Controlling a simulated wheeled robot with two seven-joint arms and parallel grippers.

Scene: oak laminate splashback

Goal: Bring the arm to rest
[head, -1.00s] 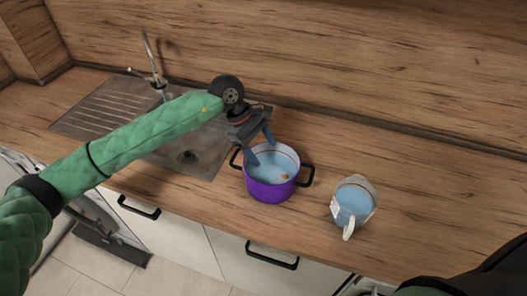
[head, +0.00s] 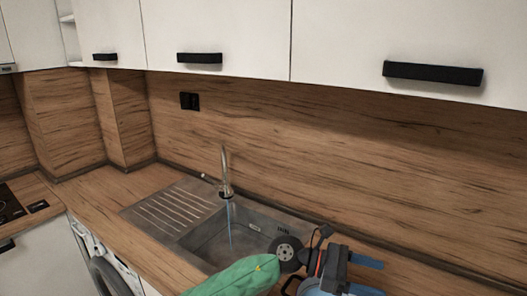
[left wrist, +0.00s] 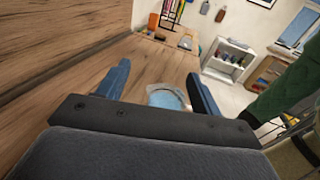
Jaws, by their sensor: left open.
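My left gripper (head: 367,276) is at the bottom right of the head view, with its two blue fingers apart and pointing right. In the left wrist view the gripper (left wrist: 160,87) is open, with nothing held between its fingers. A round vessel with a blue inside (left wrist: 165,97) shows beyond and between the fingers, apart from them; it looks like the jug. My right gripper is not in view.
The sink (head: 225,240) and its tap (head: 225,175), with a bluish stream below it, lie left of the gripper. A wooden splashback (head: 350,150) rises behind. White wall cupboards (head: 220,35) hang above. A hob (head: 12,205) is at far left.

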